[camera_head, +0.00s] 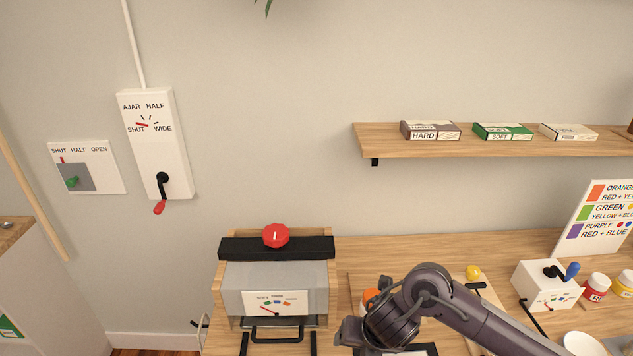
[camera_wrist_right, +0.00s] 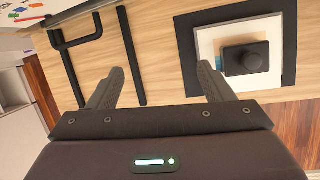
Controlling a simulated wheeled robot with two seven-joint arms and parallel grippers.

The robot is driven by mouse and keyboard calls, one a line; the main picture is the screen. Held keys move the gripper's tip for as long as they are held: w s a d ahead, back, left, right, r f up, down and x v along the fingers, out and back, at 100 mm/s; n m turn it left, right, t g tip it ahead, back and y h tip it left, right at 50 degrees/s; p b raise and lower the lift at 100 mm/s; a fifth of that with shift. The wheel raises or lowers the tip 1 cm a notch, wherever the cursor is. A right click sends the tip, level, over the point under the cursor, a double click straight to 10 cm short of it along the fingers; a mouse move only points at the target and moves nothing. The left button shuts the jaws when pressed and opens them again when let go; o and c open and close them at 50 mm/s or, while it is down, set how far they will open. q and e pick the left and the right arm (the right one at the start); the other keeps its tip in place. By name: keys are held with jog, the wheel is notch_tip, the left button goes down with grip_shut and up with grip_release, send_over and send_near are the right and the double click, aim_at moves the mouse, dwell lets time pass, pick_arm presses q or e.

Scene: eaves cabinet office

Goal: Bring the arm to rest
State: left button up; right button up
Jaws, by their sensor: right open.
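My right arm (camera_head: 445,305) comes in from the lower right in the head view and bends over the wooden counter (camera_head: 400,250). Its gripper is not clear in that view. In the right wrist view, my right gripper (camera_wrist_right: 158,80) has its two fingers wide apart with nothing between them. It points at the wooden surface, between a black bar (camera_wrist_right: 132,60) on the left and a black-framed mat (camera_wrist_right: 187,55) on the right. My left arm and gripper are not in view.
A press-like device with a red knob (camera_head: 276,235) stands left of my arm. A white box with a blue-tipped lever (camera_head: 545,285), paint jars (camera_head: 596,288) and a white bowl (camera_head: 582,343) are at right. A shelf (camera_head: 480,145) holds small boxes. In the wrist view, a black knobbed block (camera_wrist_right: 246,58) sits on the mat.

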jog(key=s+a+r+m+t+y, duration=0.3)
jog(key=s+a+r+m, duration=0.15)
jog(key=a+m, duration=0.55)
jog(key=s+d+f+m+g+h, duration=0.1)
jog(key=s+d+m+g+h, duration=0.1)
jog(key=s+d+m, duration=0.7)
jog(key=s+d+f+m+g+h, duration=0.1)
jog(key=s+d+m+g+h, duration=0.2)
jog(key=d+m, duration=1)
notch_tip(320, 180, down, 31)
jog(key=s+a+b, duration=0.2)
jog(key=b, duration=0.1)
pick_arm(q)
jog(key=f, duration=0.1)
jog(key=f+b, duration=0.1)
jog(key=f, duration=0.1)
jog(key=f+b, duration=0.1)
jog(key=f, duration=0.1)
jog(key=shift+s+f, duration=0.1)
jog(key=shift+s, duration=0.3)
pick_arm(e)
jog(key=s+d+f, duration=0.2)
jog(key=s+f, duration=0.8)
jog(key=f, duration=0.1)
jog(key=s+d+f+g, duration=0.1)
jog(key=s+d+f, duration=0.1)
jog(key=s+f, duration=0.8)
jog(key=shift+f, duration=0.45)
jog(key=shift+s, duration=0.1)
